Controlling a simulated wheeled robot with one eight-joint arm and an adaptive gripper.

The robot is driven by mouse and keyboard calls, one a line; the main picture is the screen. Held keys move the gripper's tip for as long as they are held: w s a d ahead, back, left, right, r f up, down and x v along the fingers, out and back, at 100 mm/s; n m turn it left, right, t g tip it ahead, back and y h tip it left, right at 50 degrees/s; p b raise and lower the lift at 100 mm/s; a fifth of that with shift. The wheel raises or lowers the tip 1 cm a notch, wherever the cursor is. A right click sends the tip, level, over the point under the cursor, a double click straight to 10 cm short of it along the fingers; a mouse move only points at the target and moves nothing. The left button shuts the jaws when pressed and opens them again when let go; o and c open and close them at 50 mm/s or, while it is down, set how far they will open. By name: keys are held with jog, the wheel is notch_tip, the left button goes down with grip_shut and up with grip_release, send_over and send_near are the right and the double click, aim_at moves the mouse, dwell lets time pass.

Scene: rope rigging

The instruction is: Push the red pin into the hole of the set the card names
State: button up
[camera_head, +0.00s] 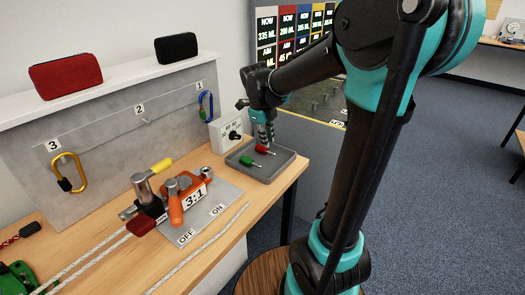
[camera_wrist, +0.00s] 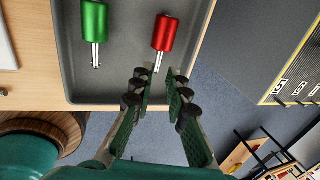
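The red pin (camera_head: 263,149) lies in a grey tray (camera_head: 288,168) on the bench, next to a green pin (camera_head: 250,162). In the wrist view the red pin (camera_wrist: 166,32) has a thick red handle and a thin metal shaft pointing toward my gripper (camera_wrist: 161,76). My gripper is open; the shaft's tip shows near the gap between the fingertips, and contact cannot be told. In the head view my gripper (camera_head: 267,142) is over the tray at the red pin. A metal and orange rigging device with a 3:1 label (camera_head: 195,196) stands on the bench. No pin hole shows clearly.
A white box with a dial (camera_head: 229,131) stands behind the tray. A grey panel (camera_head: 110,150) bears numbers 1 to 3, with a yellow carabiner (camera_head: 70,172) and a blue one (camera_head: 205,104). OFF and ON are marked on a plate (camera_head: 215,197). White ropes (camera_head: 200,250) cross the bench.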

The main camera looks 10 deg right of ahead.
aim_at(269, 152)
jog(key=shift+a+x, duration=0.2)
jog(key=shift+x, duration=2.75)
grip_shut()
